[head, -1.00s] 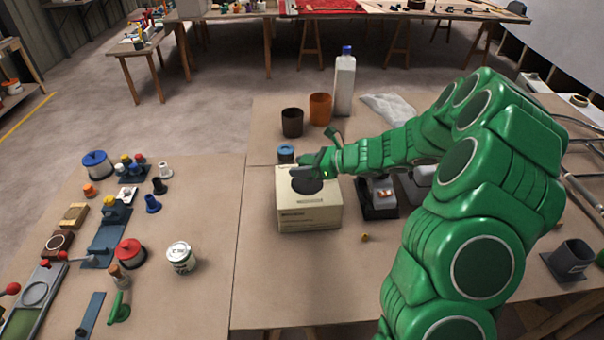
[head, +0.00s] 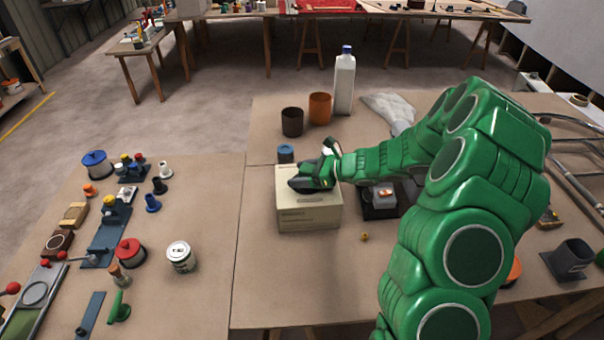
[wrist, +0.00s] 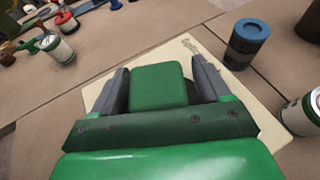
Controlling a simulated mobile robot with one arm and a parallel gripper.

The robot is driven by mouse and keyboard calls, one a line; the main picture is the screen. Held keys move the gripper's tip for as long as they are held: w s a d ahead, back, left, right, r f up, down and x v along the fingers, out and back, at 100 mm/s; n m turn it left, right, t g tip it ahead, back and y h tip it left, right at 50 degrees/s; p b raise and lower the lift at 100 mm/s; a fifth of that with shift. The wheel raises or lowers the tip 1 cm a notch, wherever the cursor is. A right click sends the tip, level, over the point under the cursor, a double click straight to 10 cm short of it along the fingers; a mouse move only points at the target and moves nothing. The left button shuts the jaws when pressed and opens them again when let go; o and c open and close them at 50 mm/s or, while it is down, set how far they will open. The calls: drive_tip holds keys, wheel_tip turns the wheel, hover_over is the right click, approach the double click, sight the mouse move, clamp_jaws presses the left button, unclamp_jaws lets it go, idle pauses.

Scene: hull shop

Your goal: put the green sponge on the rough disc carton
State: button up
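The green sponge (wrist: 158,85) shows as a green block between the two grey fingers of my gripper (wrist: 160,78) in the wrist view. The rough disc carton (head: 310,212) is a beige box on the table. In the head view my gripper (head: 305,184) is low over the carton's top. Its pale top also shows around the fingers in the wrist view (wrist: 97,88). Whether the sponge's underside touches the carton is hidden.
A blue-lidded dark jar (head: 285,154) stands just behind the carton. Behind it are a dark cup (head: 292,122), an orange cup (head: 320,108) and a tall white bottle (head: 344,82). A white tin (head: 180,256) stands to the left. The table in front of the carton is mostly clear.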

drive_tip(key=shift+r, duration=0.15)
drive_tip(key=shift+d+r, duration=0.1)
drive_tip(key=shift+d, duration=0.15)
drive_tip(key=v, duration=1.1)
drive_tip(key=shift+s+d, duration=0.15)
drive_tip(key=s+a+r+n+g+h, duration=0.1)
drive_tip(key=s+a+r+n+g, duration=0.2)
drive_tip(key=s, duration=0.4)
drive_tip(key=s+a+r+n+g+h, duration=0.1)
drive_tip(key=s+a+r+n, duration=0.25)
drive_tip(key=s+n, duration=0.2)
drive_tip(key=s+a+r+n+g+h, duration=0.1)
drive_tip(key=s+a+r+n+g, duration=0.2)
drive_tip(key=s, duration=0.4)
drive_tip(key=s+d+r+n+h, duration=0.1)
drive_tip(key=s+d+n+h, duration=0.3)
drive_tip(key=s, duration=0.7)
drive_tip(key=s+d+r+n+h, duration=0.2)
drive_tip(key=s+d+n+h, duration=0.3)
drive_tip(key=s, duration=0.6)
drive_tip(key=shift+s+d+n, duration=0.2)
drive_tip(key=shift+n, duration=0.75)
drive_tip(key=shift+o, duration=0.2)
